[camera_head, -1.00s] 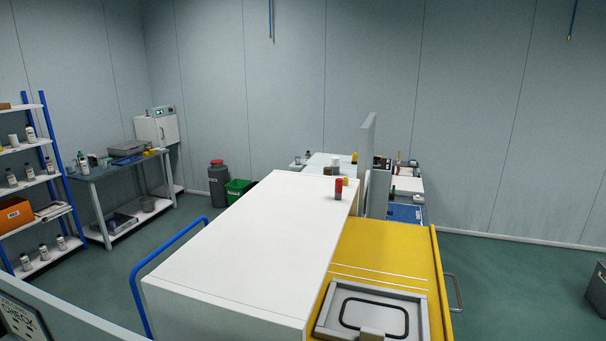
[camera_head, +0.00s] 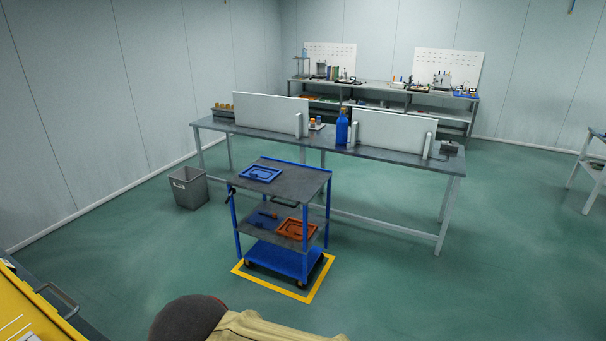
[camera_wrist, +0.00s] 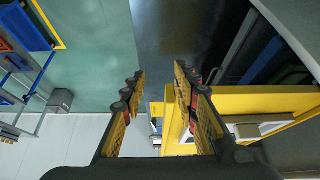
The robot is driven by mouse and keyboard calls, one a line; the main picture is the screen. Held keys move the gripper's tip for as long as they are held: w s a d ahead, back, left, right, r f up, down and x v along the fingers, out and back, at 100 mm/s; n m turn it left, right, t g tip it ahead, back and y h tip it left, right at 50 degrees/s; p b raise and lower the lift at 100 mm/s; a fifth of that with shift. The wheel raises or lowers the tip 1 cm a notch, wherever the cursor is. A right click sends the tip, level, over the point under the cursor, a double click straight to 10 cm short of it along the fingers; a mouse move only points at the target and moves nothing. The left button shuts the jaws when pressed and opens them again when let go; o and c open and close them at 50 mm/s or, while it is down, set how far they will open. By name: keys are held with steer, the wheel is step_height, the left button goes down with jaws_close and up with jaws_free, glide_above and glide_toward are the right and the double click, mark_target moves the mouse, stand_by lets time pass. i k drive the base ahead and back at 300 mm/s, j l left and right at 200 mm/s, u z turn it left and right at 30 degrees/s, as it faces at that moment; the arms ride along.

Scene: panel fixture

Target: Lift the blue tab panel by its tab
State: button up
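A blue panel (camera_head: 260,174) with a raised rim lies flat on the grey top shelf of a blue-framed cart (camera_head: 300,185) in the head view. Its tab is too small to make out. My gripper (camera_wrist: 160,75) shows in the wrist view with its two fingers apart and nothing between them. It is beside a yellow unit and well away from the cart. The cart also shows at the left edge of the wrist view (camera_wrist: 25,30). My gripper is not clearly seen in the head view.
An orange panel (camera_head: 296,229) lies on the cart's middle shelf. A long workbench (camera_head: 390,161) stands behind the cart, and a grey bin (camera_head: 189,189) stands to its left. The yellow unit (camera_head: 25,315) fills the lower left. Green floor (camera_head: 480,270) is clear at right.

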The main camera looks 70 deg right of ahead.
mark_target(264, 174)
steer(key=z, duration=1.85)
steer(key=i+l+u, duration=0.3)
steer(key=i+l, duration=0.8)
steer(key=i, duration=0.45)
steer(key=i+l+u, duration=0.35)
steer(key=i+l, duration=1.1)
